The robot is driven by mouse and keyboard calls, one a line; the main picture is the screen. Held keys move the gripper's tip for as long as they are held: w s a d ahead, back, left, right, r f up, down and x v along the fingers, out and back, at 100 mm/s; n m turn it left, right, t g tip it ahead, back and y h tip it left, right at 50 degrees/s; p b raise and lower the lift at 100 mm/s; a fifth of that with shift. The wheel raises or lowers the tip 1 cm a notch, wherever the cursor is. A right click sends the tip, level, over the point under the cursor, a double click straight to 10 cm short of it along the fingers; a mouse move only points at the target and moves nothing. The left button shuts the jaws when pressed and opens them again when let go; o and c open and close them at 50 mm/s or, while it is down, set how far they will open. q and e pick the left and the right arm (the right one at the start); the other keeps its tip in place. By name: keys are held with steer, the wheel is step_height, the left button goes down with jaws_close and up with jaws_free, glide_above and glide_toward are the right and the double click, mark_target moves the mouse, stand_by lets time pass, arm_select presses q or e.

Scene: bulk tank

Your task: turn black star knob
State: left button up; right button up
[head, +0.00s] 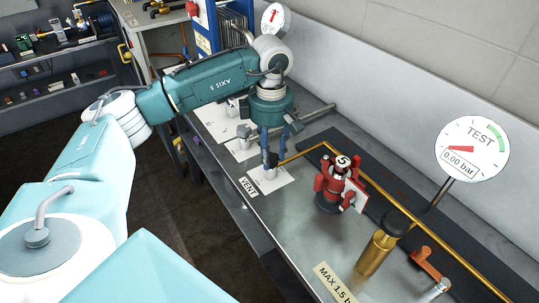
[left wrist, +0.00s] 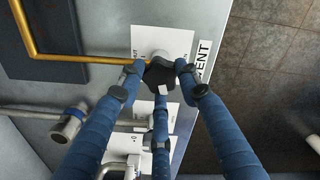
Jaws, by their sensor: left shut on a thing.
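The black star knob (left wrist: 157,74) is in the upper middle of the left wrist view, with a small white mark on its lower part. It sits on a pale round body (left wrist: 160,54) over a white card beside the VENT label (left wrist: 203,62). My left gripper (left wrist: 159,80) has blue fingers closed around the knob from three sides. In the head view my left gripper (head: 269,157) points down at the same fitting, and its fingers largely hide the knob. The VENT label (head: 248,187) lies just in front. My right gripper is in neither view.
A brass pipe (head: 400,208) runs from the fitting along the bench. A red valve marked 5 (head: 333,184), a brass cylinder (head: 376,253), an orange-handled valve (head: 430,262) and a TEST gauge (head: 473,149) reading 0.00 bar stand to the right. Other fittings (left wrist: 70,124) lie close by.

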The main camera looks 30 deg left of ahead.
arm_select(q)
steer(key=n, duration=0.4)
steer(key=shift+d+f+b, duration=0.2)
steer(key=shift+d+b, duration=0.1)
steer(key=shift+d, duration=0.1)
steer(key=shift+r+n, duration=0.15)
steer(key=shift+n, duration=1.75)
steer(key=shift+w, duration=0.1)
steer(key=shift+r, duration=0.1)
steer(key=o, duration=0.9)
steer(key=shift+o, duration=1.2)
steer(key=shift+w, duration=0.3)
steer(key=shift+a, duration=0.2)
